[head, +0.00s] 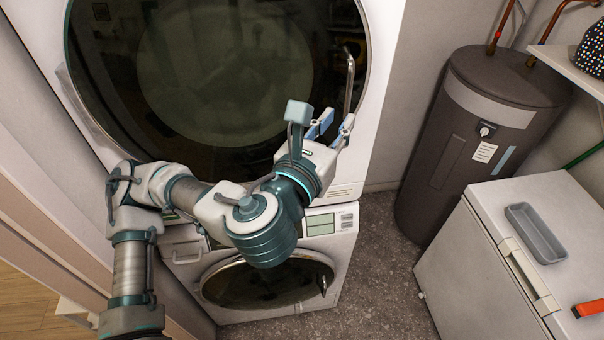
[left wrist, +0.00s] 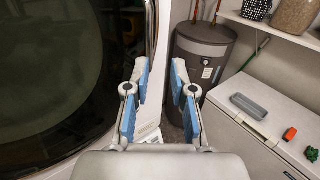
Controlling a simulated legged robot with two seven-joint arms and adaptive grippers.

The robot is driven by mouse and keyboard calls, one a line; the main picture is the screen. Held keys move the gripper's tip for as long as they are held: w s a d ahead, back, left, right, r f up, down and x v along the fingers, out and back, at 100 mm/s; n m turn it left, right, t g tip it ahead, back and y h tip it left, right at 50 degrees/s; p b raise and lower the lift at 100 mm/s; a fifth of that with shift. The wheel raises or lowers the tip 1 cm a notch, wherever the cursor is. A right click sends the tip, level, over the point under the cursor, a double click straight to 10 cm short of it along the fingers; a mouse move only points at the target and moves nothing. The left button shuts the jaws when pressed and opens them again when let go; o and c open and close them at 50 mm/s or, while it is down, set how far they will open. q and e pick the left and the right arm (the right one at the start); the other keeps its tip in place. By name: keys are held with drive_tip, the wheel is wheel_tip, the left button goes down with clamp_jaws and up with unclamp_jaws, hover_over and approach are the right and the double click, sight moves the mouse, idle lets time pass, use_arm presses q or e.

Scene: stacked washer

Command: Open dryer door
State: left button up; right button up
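The upper machine of the stack has a large round dark glass door (head: 220,65) in a blue-grey ring, and it looks shut. Its curved metal handle (head: 349,82) is on the door's right side. The dark door (left wrist: 45,70) also fills the left of the left wrist view. My left gripper (head: 337,121) is just below the handle's lower end in the head view. Its blue-padded fingers (left wrist: 159,80) are spread, with nothing between them in the left wrist view. I cannot tell whether a finger touches the handle. My right gripper is in neither view.
A front-loading machine (head: 265,280) stands below. A dark cylindrical tank (head: 475,130) is to the right. A white chest (head: 520,260) with a grey tray (head: 536,234) stands at lower right. Bare floor (head: 380,270) lies between the machines and chest.

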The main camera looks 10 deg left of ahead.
use_arm(q)
drive_tip(key=b+v, duration=0.2)
drive_tip(key=v, duration=1)
drive_tip(key=shift+s+d+b, duration=0.15)
drive_tip(key=shift+d+b, duration=0.15)
drive_tip(key=shift+d, duration=0.05)
idle(0.6)
wheel_tip(320, 180, up, 10)
idle(0.4)
